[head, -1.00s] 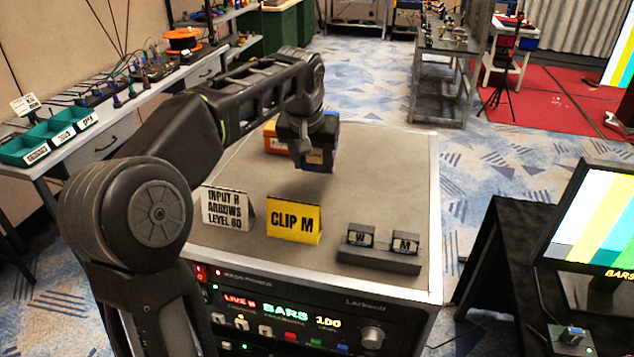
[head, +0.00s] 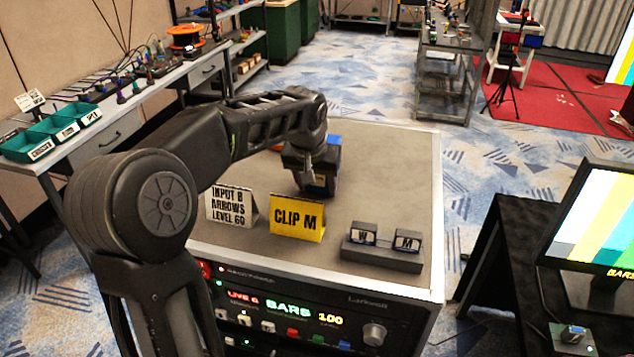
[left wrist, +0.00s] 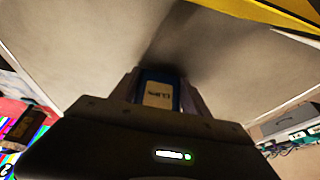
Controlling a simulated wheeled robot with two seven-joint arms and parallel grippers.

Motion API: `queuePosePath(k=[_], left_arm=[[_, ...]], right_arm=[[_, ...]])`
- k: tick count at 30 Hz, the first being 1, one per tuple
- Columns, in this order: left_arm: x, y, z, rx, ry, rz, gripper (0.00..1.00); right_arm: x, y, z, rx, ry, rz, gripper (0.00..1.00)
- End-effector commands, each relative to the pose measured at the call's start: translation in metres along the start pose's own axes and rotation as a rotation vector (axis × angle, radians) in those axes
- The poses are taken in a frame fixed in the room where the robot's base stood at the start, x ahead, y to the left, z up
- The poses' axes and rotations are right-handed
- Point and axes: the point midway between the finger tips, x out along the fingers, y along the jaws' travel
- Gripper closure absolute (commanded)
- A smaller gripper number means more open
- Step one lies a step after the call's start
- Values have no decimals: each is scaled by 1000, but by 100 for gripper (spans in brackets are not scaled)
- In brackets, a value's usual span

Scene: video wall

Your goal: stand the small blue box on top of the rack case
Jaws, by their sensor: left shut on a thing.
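The rack case (head: 390,165) has a broad grey top and a lit front panel. My left gripper (head: 317,185) is over its top, behind the yellow card, pointing down. It is shut on the small blue box (left wrist: 161,77), which shows between the fingers in the left wrist view with a pale label on it. I cannot tell whether the box touches the case top. My right gripper is not in view.
On the case top stand a white card (head: 230,207), a yellow CLIP M card (head: 297,217) and a dark holder (head: 380,252) with two small blocks. The right and back of the top are clear. A monitor (head: 600,220) stands at right, teal bins (head: 50,133) at left.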

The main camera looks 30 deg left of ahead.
Motion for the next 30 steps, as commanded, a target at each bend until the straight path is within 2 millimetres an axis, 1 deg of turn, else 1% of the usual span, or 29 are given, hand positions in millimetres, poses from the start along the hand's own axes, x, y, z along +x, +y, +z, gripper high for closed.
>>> queuePosePath(k=[6, 7, 12, 15, 23, 25, 26, 30], left_arm=[[3, 0, 1, 0, 2, 1, 100], [3, 0, 1, 0, 0, 1, 44], [2, 0, 1, 0, 0, 1, 30], [2, 0, 1, 0, 0, 1, 24], [1, 0, 0, 0, 0, 1, 24], [-3, 0, -1, 0, 0, 1, 24], [-3, 0, -1, 0, 1, 1, 24], [-19, 1, -1, 0, 4, 2, 24]], right_arm=[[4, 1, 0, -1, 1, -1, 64], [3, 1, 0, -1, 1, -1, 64], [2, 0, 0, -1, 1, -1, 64], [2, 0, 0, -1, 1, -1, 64], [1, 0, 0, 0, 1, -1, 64], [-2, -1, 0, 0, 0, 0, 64], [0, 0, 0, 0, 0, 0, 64], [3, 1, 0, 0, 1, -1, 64]])
